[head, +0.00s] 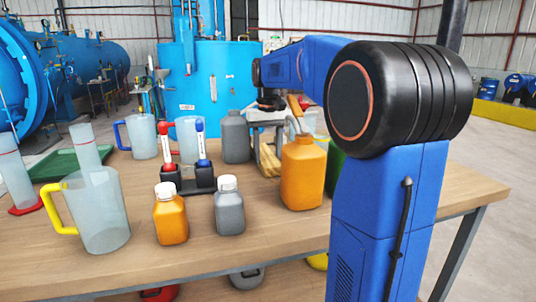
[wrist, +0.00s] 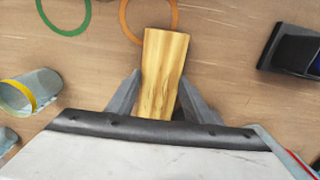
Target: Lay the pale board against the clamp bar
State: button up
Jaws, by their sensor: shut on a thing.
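The pale board (wrist: 163,62) is a yellowish wooden strip with visible grain. In the wrist view my gripper (wrist: 160,80) is shut on it, one grey finger at each side. Its far end sticks out beyond the fingertips. In the head view the board (head: 268,161) shows below my gripper (head: 267,138), at the far side of the table and partly behind an orange jug. I cannot tell whether it touches the table. I cannot make out the clamp bar in either view.
The orange jug (head: 303,173) stands close beside the board. A grey jug (head: 235,138) and a black rack (head: 190,181) are to its left. The wrist view shows green (wrist: 65,31) and orange (wrist: 124,20) rings.

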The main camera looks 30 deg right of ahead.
jog(key=o, duration=1.2)
jog(key=shift+o, duration=0.4)
notch_tip(320, 180, up, 12)
jog(key=shift+f, duration=0.15)
notch_tip(320, 180, up, 5)
jog(key=w+d, duration=0.1)
jog(key=w, duration=0.1)
send_over(268, 155)
notch_tip(268, 155, down, 11)
jog(key=shift+f, duration=0.2)
jog(key=shift+w+a+f, duration=0.1)
jog(key=shift+a+f, duration=0.05)
jog(key=shift+f, duration=1.25)
jog(key=shift+a+f, duration=0.1)
jog(key=shift+f, duration=1.25)
